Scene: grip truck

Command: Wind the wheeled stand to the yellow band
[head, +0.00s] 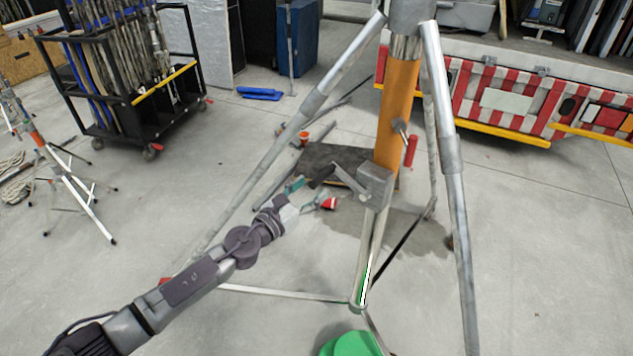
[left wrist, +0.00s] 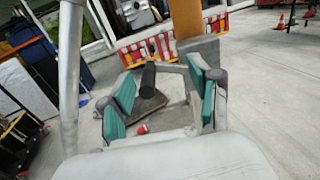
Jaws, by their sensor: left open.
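The stand (head: 391,120) stands upright, with an orange column and grey metal legs. A grey crank housing (head: 375,187) is on its column, and a crank arm (head: 350,181) with a black handle (head: 321,177) sticks out to the left. My left gripper (head: 307,193) is open, with its teal fingers close to the black handle. In the left wrist view, the black handle (left wrist: 148,77) shows between the open fingers of the left gripper (left wrist: 162,76); I cannot tell if they touch. I cannot make out a yellow band on the stand. My right gripper is out of view.
A black wheeled rack (head: 130,90) stands at the back left, with a smaller tripod (head: 62,178) at the left. A green object (head: 350,345) is at the bottom. The right floor is clear.

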